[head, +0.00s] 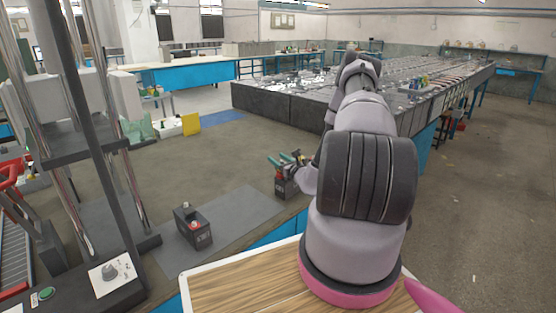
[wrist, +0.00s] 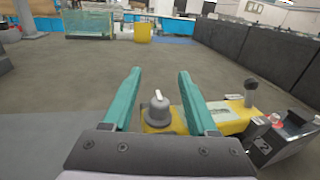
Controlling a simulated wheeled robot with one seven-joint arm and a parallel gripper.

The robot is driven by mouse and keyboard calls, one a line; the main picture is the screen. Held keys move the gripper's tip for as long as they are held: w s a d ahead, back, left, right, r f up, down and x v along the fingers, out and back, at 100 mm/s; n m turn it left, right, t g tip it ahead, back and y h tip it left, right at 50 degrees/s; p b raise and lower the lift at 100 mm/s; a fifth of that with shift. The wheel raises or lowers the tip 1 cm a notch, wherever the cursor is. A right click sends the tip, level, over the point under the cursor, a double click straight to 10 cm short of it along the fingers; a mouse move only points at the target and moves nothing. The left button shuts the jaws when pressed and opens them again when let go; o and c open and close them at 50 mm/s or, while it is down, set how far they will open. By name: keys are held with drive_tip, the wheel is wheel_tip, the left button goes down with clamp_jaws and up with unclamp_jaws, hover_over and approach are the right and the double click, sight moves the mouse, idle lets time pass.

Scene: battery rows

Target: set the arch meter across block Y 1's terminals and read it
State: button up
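My gripper (wrist: 160,72) is open, its two teal fingers apart; it also shows in the head view (head: 277,157), beside a dark block. In the wrist view a yellow piece (wrist: 232,118), apparently the arch meter, lies below and between the fingers. It carries a grey bell-shaped knob (wrist: 158,112) and a dark post (wrist: 250,92). I see a gap between the fingers and the knob. A dark block (wrist: 275,145) with a label ending in 2 is at the right; a block near the gripper shows in the head view (head: 285,185). Another dark block (head: 195,230) with terminals stands nearer, its label unreadable.
A grey mat (head: 235,218) lies under the nearer block on the dark worktop. A wooden board (head: 235,290) is at the front. A yellow bin (head: 191,124) and a greenish clear box (head: 137,128) stand farther back. The worktop's middle is clear.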

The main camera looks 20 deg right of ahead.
drive_tip(key=shift+s, duration=0.1)
drive_tip(key=s+d, duration=0.1)
drive_tip(key=s, duration=0.9)
drive_tip(key=shift+s+d, duration=0.2)
drive_tip(key=shift+s, duration=0.05)
